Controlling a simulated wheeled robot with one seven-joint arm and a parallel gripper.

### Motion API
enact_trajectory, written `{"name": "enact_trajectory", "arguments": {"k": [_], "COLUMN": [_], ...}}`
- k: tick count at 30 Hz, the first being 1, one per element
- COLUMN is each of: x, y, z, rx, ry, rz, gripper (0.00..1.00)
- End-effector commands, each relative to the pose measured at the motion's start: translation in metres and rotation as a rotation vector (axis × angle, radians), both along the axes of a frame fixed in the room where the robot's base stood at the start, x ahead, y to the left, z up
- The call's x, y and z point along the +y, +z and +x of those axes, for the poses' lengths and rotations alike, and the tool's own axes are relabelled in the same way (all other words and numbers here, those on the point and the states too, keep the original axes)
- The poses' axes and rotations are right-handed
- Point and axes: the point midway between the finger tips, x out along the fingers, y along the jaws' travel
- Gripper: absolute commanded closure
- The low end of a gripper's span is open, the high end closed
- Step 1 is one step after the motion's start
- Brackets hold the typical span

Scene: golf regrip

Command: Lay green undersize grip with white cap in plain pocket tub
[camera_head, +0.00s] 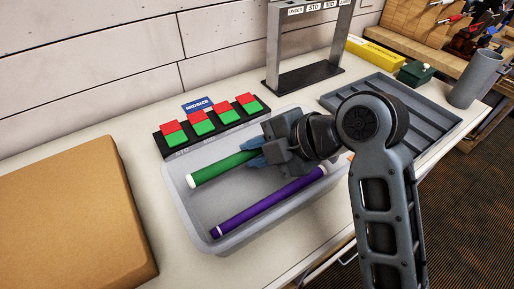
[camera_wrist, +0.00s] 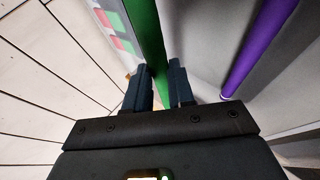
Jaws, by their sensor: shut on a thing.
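A green grip with a white cap (camera_head: 222,168) is held in my gripper (camera_head: 262,158), which is shut on it over the tub. The cap end points left, and the green grip also shows between the fingers in the wrist view (camera_wrist: 149,35). The plain tub (camera_head: 182,212) is a translucent grey bin. A purple grip with white ends (camera_head: 268,203) lies in it, to the front of the green grip; it also shows in the wrist view (camera_wrist: 258,40). My gripper hides the green grip's far end. I cannot tell whether the green grip touches the tub floor.
Behind the tub is a black rack with red and green blocks (camera_head: 203,124) and a blue MIDSIZE sign (camera_head: 198,104). A grey divided tray (camera_head: 440,123) lies right, a metal gauge stand (camera_head: 273,50) behind. A cardboard box (camera_head: 75,215) is at left, a grey cup (camera_head: 475,78) at far right.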

Motion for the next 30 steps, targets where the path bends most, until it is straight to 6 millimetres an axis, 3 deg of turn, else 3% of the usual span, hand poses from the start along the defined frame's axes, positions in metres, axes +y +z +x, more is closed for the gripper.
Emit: {"name": "enact_trajectory", "arguments": {"k": [11, 12, 20, 30], "x": [0.0, 0.0, 0.0, 0.0], "y": [0.0005, 0.0005, 0.0005, 0.0004], "z": [0.0001, 0.0001, 0.0001, 0.0], "rx": [0.0, 0.0, 0.0, 0.0], "ry": [0.0, 0.0, 0.0, 0.0], "rz": [0.0, 0.0, 0.0, 0.0], "gripper": [1.0, 0.74, 0.49, 0.47]}}
